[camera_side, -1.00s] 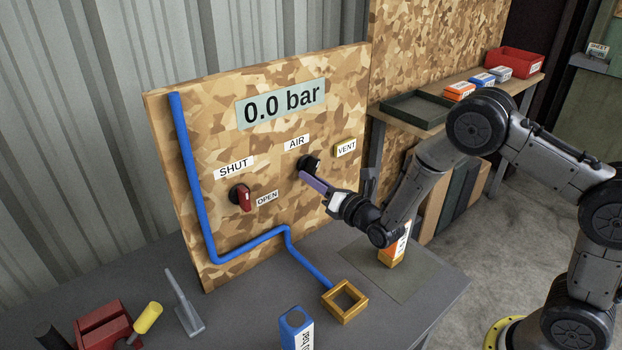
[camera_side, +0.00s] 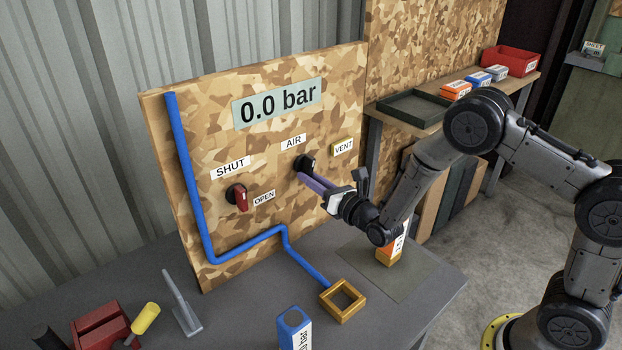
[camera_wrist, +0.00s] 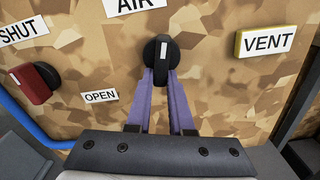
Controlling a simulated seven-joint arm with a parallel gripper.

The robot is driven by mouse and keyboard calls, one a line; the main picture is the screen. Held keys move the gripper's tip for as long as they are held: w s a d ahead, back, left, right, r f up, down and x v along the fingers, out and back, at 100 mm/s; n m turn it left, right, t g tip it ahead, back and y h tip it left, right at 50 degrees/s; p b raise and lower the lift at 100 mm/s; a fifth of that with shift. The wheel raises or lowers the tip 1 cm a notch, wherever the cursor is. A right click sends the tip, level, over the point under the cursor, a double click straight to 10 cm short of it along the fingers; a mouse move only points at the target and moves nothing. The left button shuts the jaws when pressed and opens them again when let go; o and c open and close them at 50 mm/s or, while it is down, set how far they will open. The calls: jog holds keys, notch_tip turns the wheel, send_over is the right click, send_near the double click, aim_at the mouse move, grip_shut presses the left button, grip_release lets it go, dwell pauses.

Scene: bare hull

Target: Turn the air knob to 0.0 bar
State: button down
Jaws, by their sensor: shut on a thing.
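The black air knob (camera_side: 305,162) is on the chipboard panel under the AIR label (camera_side: 293,142). In the wrist view the knob (camera_wrist: 158,52) has its white mark pointing straight up. My gripper (camera_side: 301,178) reaches the panel, its purple fingers shut on the knob's lower part; the fingertips (camera_wrist: 160,75) also show in the wrist view on either side of it. The display (camera_side: 277,102) above reads 0.0 bar.
A red valve handle (camera_side: 240,197) between SHUT and OPEN labels is left of the knob; a VENT label (camera_side: 342,147) is right. A blue pipe (camera_side: 186,180) runs down to the bench. A blue-and-white block (camera_side: 293,330) and wooden frame (camera_side: 342,301) stand in front.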

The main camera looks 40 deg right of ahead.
jog(key=c, duration=0.8)
grip_release()
jog(key=s, duration=1.4)
